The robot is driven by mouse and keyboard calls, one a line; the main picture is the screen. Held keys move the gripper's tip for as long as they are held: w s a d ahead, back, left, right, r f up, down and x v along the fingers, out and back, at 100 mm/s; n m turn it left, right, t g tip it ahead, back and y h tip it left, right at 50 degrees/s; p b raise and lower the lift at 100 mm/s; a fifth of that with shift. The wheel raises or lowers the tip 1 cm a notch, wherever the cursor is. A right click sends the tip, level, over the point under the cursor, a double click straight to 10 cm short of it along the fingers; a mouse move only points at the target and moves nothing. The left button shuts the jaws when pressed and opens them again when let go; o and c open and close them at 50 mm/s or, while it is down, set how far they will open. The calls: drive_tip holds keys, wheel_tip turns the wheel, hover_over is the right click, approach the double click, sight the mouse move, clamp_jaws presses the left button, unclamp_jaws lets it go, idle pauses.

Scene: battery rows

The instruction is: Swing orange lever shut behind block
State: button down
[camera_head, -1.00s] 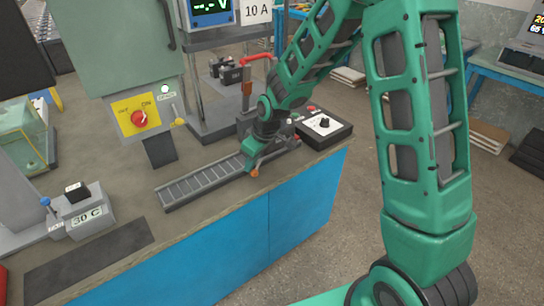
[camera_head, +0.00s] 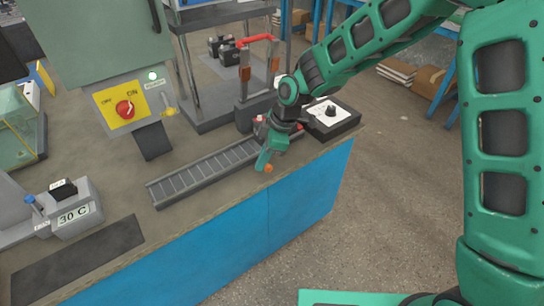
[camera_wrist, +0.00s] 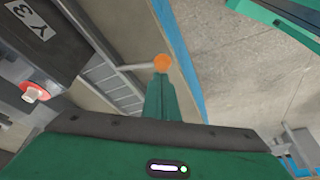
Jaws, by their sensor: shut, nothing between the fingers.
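The orange lever's round knob (camera_wrist: 162,62) shows just past my fingertips in the wrist view, with a thin pale rod running left from it toward the slotted rail. In the head view the knob (camera_head: 268,168) is at the bench's front edge, by the rail's right end. My gripper (camera_head: 264,160) is shut and empty, pointing down beside the knob. Its closed green fingers (camera_wrist: 162,92) line up with the knob; I cannot tell whether they touch it. A dark block labelled "Y 3" (camera_wrist: 42,32) stands past the rail in the wrist view. My wrist hides the rail's right end in the head view.
The slotted rail (camera_head: 205,172) lies along the bench front. A red-handled switch (camera_head: 256,42) stands behind it. A black box with a dial (camera_head: 331,113) is close to my gripper's right. A grey "30 C" unit (camera_head: 73,212) stands at left. Open floor lies before the blue bench front.

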drive_tip(key=shift+w+a, duration=0.15)
drive_tip(key=shift+a, duration=0.05)
drive_tip(key=shift+w+a, duration=0.3)
drive_tip(key=shift+w, duration=0.25)
drive_tip(key=shift+a, duration=0.2)
drive_tip(key=a, duration=0.3)
drive_tip(key=shift+s+a+r, duration=0.2)
drive_tip(key=shift+a+r, duration=0.15)
drive_tip(key=v, duration=1)
drive_tip(key=shift+w+d, duration=0.1)
drive_tip(key=shift+d, duration=0.15)
